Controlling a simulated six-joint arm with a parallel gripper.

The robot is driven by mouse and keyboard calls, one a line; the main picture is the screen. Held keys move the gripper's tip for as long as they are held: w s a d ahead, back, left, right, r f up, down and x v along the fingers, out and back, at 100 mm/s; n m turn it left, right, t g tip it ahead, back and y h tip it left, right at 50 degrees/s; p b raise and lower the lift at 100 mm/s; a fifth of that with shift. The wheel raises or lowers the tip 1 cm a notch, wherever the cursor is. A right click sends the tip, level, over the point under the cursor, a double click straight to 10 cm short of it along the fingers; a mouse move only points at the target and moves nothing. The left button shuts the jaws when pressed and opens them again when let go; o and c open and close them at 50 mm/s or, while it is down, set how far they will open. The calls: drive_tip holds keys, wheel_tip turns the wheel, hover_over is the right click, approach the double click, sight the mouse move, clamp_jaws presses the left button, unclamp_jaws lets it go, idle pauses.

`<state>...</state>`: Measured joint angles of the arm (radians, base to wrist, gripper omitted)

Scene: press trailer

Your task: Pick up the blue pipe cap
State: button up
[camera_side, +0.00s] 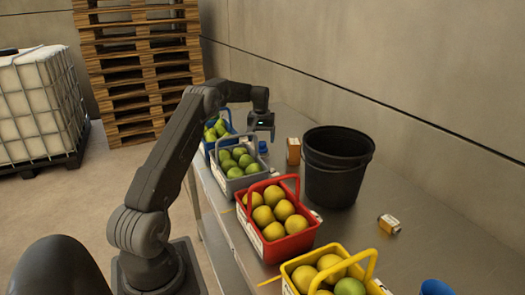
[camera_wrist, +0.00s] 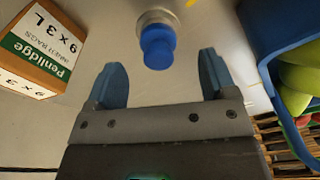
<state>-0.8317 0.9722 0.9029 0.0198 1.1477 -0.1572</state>
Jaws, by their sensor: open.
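The blue pipe cap (camera_wrist: 157,46) shows at the top middle of the wrist view, with a round metallic part around its far end. It stands on the table ahead of the gap between my fingers, slightly left of the gap's middle. In the side view the small blue cap (camera_side: 263,147) is on the table just below my gripper (camera_side: 261,133). My gripper, also in the wrist view (camera_wrist: 163,75), is open, with nothing between its two blue-grey fingers.
In the side view, grey (camera_side: 240,188) and red (camera_side: 258,240) fruit baskets, a black bucket (camera_side: 334,185) and an orange box (camera_side: 293,151) stand nearby.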

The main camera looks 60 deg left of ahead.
sight(262, 142)
drive_tip(key=f, duration=0.3)
drive_tip(key=w+f, duration=0.1)
drive_tip(key=f, duration=0.1)
drive_tip(key=shift+a, duration=0.4)
drive_tip(key=c, duration=1.1)
